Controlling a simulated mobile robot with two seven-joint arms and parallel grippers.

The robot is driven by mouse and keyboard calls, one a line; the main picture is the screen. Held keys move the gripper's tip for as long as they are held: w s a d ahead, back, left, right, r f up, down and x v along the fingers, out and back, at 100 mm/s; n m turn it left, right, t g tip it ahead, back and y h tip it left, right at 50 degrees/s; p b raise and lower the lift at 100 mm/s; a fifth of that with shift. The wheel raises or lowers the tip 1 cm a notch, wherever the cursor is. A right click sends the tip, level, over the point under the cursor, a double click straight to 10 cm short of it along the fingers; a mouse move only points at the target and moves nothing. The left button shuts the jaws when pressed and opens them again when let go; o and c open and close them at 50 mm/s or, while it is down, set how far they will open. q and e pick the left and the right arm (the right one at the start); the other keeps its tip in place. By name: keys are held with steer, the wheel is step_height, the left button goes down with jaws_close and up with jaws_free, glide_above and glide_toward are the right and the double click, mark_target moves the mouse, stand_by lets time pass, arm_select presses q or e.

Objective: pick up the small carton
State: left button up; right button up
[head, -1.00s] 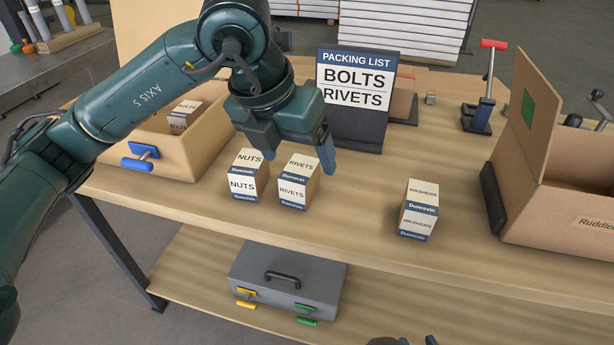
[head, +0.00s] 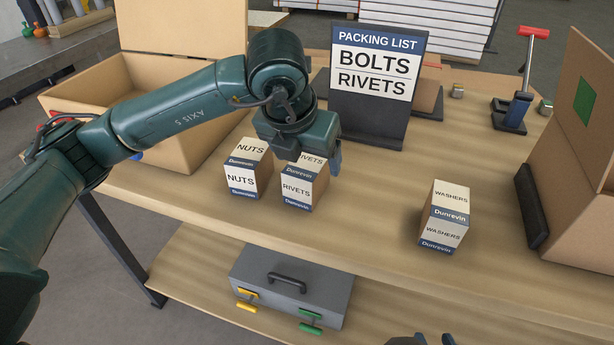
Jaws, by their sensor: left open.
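Three small cartons stand upright on the table: the nuts carton (head: 243,180), the rivets carton (head: 298,190) and the washers carton (head: 440,230) further right. My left gripper (head: 316,156) is open and points down at the rivets carton, with its jaws around or just above that carton's top back part. It hides part of that top face; I cannot tell whether it touches. The packing list sign (head: 377,72) reads bolts and rivets. Only dark tips of what looks like my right gripper (head: 424,340) show at the bottom edge.
An open cardboard box (head: 175,30) stands at the left, partly behind my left arm. Another open box (head: 580,215) stands at the right. A red-handled clamp tool (head: 518,105) stands at the back right. A grey toolbox (head: 290,285) lies on the lower shelf. The table between rivets and washers is clear.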

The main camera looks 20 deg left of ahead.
mark_target(305, 164)
arm_select(q)
steer(key=x, duration=0.5)
steer(key=shift+s+a+f, duration=0.1)
steer(key=shift+a, duration=0.25)
steer(key=c, duration=1.3)
